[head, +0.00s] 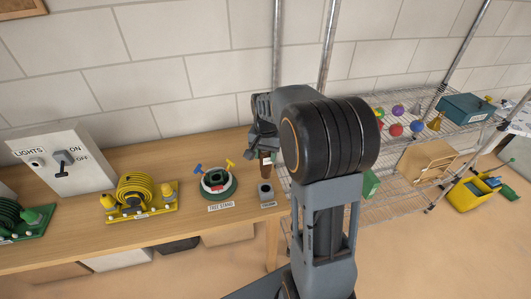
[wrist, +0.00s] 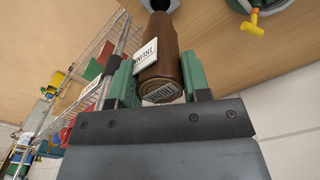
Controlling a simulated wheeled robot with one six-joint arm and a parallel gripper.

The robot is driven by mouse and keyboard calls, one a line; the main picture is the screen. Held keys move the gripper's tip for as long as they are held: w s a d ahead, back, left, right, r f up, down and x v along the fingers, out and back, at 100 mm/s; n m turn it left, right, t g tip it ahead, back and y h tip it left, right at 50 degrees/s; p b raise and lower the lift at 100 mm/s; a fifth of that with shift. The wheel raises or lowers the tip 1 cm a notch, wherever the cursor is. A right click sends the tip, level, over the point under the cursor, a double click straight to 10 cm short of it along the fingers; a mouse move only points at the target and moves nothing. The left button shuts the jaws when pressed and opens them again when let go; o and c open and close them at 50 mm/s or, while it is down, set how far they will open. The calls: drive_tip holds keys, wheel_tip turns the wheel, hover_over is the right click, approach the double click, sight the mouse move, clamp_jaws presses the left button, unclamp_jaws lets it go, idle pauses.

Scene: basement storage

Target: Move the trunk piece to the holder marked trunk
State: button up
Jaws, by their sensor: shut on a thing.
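The trunk piece (wrist: 162,45) is a brown cylinder with white labels reading TRUNK. My gripper (wrist: 158,80) is shut on it, with a green pad on each side. In the head view the trunk piece (head: 265,166) hangs below my gripper (head: 263,154), roughly upright, its upper part hidden. A small grey holder (head: 266,190) stands near the table's right end, with a label too small to read. The piece's lower end appears just above or behind this holder. A grey form shows past the piece's far end in the wrist view. I cannot tell whether they touch.
The round tree stand (head: 217,184), with yellow and blue keys, is just left of the grey holder. Further left are a yellow cable reel (head: 136,190) and a LIGHTS switch box (head: 62,160). A wire shelf (head: 410,135) with coloured balls stands right of the table.

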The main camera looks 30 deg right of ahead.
sight(266, 175)
drive_tip(key=shift+f+b, duration=2)
drive_tip(key=shift+f, duration=0.9)
drive_tip(key=shift+f+b, duration=1.55)
drive_tip(key=shift+f, duration=1)
drive_tip(key=o, duration=1.1)
drive_tip(key=shift+r, duration=0.1)
wheel_tip(266, 175, up, 14)
drive_tip(key=shift+f+p, duration=0.15)
drive_tip(key=shift+p, duration=0.2)
